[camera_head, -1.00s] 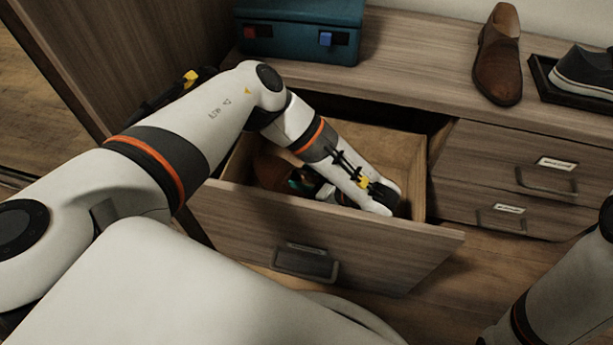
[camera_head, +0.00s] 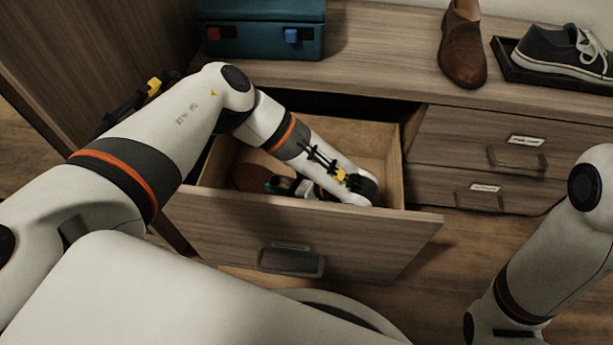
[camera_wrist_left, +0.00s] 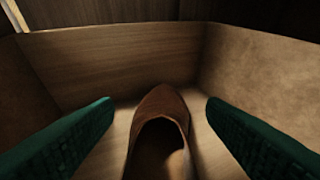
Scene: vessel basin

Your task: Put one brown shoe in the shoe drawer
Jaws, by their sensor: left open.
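The shoe drawer (camera_head: 300,235) is pulled open. A brown shoe (camera_wrist_left: 160,130) lies on its floor, its toe toward the drawer wall in the left wrist view. In the head view a part of that shoe (camera_head: 250,177) shows at the drawer's left, partly covered by my left arm. My left gripper (camera_wrist_left: 160,135) is open, with a green finger on each side of the shoe and gaps between; in the head view it is inside the drawer (camera_head: 280,186). A second brown shoe (camera_head: 463,50) stands on the cabinet top. My right gripper is out of view.
A teal case (camera_head: 262,30) stands on the cabinet top at left. A dark sneaker (camera_head: 565,52) sits on a black tray (camera_head: 510,62) at right. Two shut drawers (camera_head: 480,145) (camera_head: 475,190) are right of the open one. The right part of the open drawer's floor is mostly hidden by my arm.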

